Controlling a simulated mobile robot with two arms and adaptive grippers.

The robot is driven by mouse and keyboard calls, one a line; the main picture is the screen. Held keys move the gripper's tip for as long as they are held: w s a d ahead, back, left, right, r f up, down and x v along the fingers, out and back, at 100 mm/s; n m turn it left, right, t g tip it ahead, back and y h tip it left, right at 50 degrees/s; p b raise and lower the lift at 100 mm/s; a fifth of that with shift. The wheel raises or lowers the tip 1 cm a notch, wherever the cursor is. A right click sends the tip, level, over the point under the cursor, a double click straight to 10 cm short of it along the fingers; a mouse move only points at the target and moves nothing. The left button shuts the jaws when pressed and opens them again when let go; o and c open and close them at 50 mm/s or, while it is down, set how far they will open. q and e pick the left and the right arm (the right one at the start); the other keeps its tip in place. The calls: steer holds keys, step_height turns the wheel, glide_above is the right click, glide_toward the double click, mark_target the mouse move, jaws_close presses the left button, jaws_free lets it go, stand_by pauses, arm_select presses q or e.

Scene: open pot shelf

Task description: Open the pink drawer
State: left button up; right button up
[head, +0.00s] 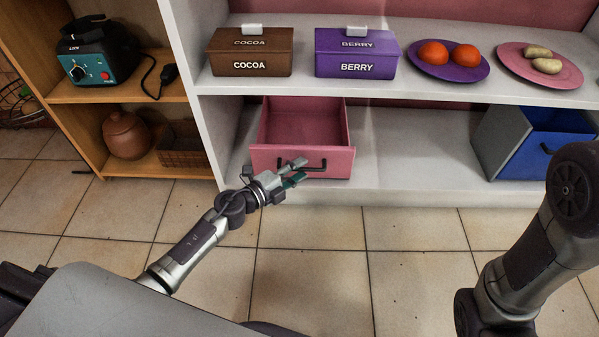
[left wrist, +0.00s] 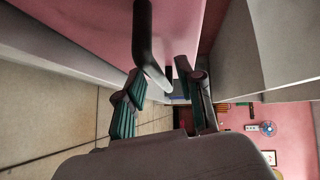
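The pink drawer (head: 330,163) on the lower shelf stands pulled out, and its empty inside shows in the head view. Its front carries a dark bar handle (head: 316,168). My left gripper (head: 299,172) is at the left part of the handle, with its fingers apart. In the left wrist view the dark handle (left wrist: 147,40) comes down between the two spread fingertips (left wrist: 160,88) against the pink front (left wrist: 90,35). I cannot tell whether a finger touches the handle. My right gripper is out of view; only my right arm shows.
A blue drawer in a grey case (head: 500,143) stands at the right of the lower shelf (head: 415,155), with bare shelf between. Above are a brown cocoa box (head: 250,55), a purple berry box (head: 350,58) and two plates with food. The tiled floor (head: 330,270) in front is clear.

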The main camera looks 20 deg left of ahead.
arm_select(q)
steer(key=shift+w+d, duration=0.2)
steer(key=shift+w, duration=0.15)
jaws_close()
